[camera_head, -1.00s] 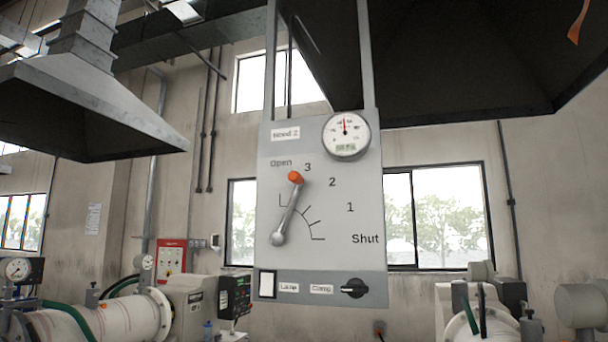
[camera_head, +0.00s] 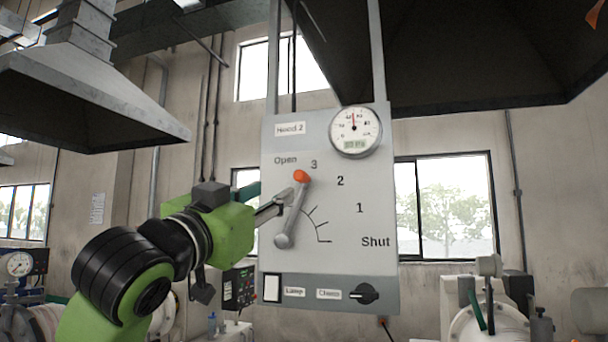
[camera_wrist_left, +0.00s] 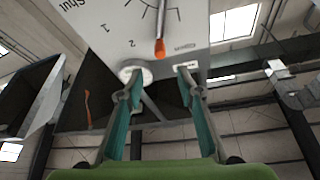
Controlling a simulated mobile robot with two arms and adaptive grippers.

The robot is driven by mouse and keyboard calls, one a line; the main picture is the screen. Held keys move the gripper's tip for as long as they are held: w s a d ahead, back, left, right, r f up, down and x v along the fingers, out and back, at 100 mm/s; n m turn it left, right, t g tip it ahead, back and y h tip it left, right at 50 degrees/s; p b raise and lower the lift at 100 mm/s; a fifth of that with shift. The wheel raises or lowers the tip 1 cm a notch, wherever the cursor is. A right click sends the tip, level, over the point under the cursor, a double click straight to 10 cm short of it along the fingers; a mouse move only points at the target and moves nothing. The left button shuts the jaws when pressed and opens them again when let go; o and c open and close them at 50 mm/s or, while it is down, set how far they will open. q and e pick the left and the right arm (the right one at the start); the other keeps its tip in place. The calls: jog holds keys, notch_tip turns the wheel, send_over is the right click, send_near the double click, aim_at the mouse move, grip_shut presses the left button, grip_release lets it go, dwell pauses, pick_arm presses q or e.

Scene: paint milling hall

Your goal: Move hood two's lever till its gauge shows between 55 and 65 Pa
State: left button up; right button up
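Hood two's grey panel (camera_head: 330,215) hangs from two posts, labelled "Hood 2". Its lever (camera_head: 293,212) has an orange knob (camera_head: 301,176) and stands steeply, leaning slightly right, between "Open" and 3. The round gauge (camera_head: 355,131) is at the panel's upper right. Its needle points nearly straight up; the small digital readout is too blurred to read surely. My left gripper (camera_head: 283,199) is at the lever's left side in the head view. In the left wrist view its two teal fingers (camera_wrist_left: 157,82) are apart, with the orange knob (camera_wrist_left: 160,47) ahead between them. My right gripper is not in view.
Below the scale are a lamp switch (camera_head: 272,288) and a black knob (camera_head: 364,293). A dark hood (camera_head: 480,60) overhangs at upper right, another hood (camera_head: 90,100) at left. Mill machines stand low on both sides. The space right of the lever is clear.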

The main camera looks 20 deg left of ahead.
aim_at(298, 177)
pick_arm(q)
jog(key=p+x, duration=0.7)
jog(key=x, duration=0.5)
jog(key=shift+w+r, duration=0.25)
jog(key=shift+w, duration=0.1)
jog(key=shift+w+d+r+p, duration=0.1)
jog(key=shift+w+p, duration=0.4)
jog(key=shift+w, duration=0.1)
